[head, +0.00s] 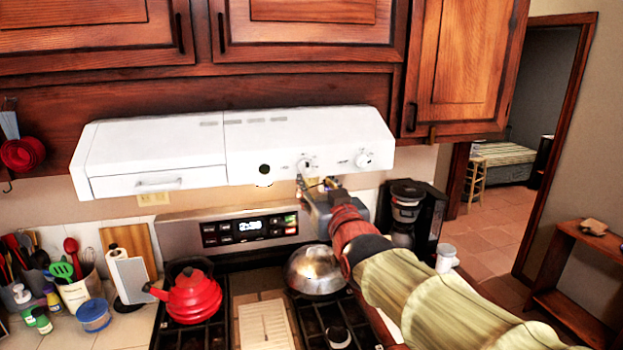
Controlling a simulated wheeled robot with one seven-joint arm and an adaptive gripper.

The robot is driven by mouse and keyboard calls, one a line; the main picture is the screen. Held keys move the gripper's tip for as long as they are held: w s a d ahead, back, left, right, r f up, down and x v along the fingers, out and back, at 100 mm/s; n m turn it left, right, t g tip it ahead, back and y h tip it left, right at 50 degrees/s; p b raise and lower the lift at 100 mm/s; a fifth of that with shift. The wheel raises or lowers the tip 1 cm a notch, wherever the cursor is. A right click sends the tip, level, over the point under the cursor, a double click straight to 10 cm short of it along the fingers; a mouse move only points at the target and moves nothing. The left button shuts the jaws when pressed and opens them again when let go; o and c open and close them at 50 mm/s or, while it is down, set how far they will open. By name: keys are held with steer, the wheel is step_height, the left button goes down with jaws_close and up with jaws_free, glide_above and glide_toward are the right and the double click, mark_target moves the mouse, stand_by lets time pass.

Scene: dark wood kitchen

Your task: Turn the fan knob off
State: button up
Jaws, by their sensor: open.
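The white range hood (250,135) hangs under the wooden cabinets and has two white knobs on its front. The left knob (304,165) is just above my gripper, and the right knob (364,160) is farther right and clear of it. The small labels beside the knobs are too blurred to read, so I cannot tell which knob is the fan's. My gripper (317,184) is open and empty, just below the left knob. Whether a fingertip touches that knob is not clear. A dark round spot (264,169) is left of the knobs.
Below the hood are the stove's control panel (249,229), a red kettle (192,296) and a metal domed lid (315,270). A black coffee maker (415,213) stands right of my gripper. Utensils and a paper towel roll (130,278) are at left.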

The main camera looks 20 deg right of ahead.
steer(key=shift+s, duration=1.8)
steer(key=s+f+g, duration=0.3)
steer(key=f, duration=0.5)
steer(key=s+f+g, duration=0.3)
steer(key=f, duration=0.4)
steer(key=s+f+g+b, duration=0.3)
steer(key=s+f, duration=0.5)
steer(key=s, duration=0.3)
steer(key=s+f+g+b, duration=0.3)
steer(key=s+f, duration=0.5)
steer(key=s, duration=0.4)
steer(key=shift+c, duration=0.9)
